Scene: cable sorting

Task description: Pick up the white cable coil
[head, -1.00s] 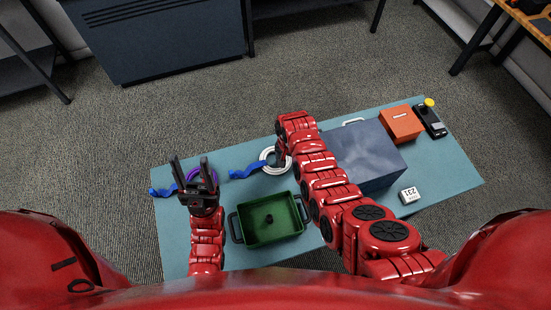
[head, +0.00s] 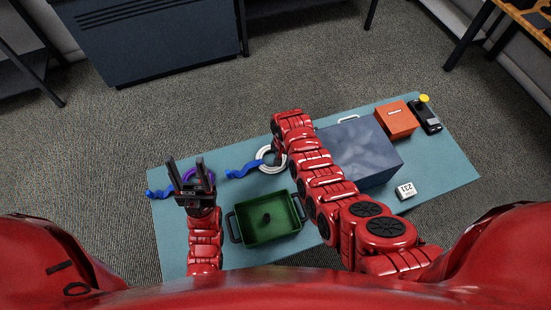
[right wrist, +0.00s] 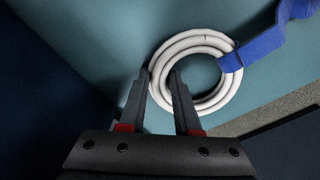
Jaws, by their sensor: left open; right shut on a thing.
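The white cable coil (head: 260,154) lies at the far middle of the table with a blue strap at its left. In the right wrist view the coil (right wrist: 210,104) is a round stack of loops. My right gripper (right wrist: 158,80) has one finger on each side of the coil's left part and is shut on it. In the head view my right gripper's fingers (head: 279,153) are mostly hidden by my arm. My left gripper (head: 187,168) is open and empty, over or in front of a purple coil (head: 212,176) that it partly hides.
A green tray (head: 237,228) with a small dark thing inside stands at the front middle. A large blue-grey box (head: 372,145) stands right of my right arm. An orange box (head: 396,120), a black device (head: 428,117) and a white labelled block (head: 405,190) are further right.

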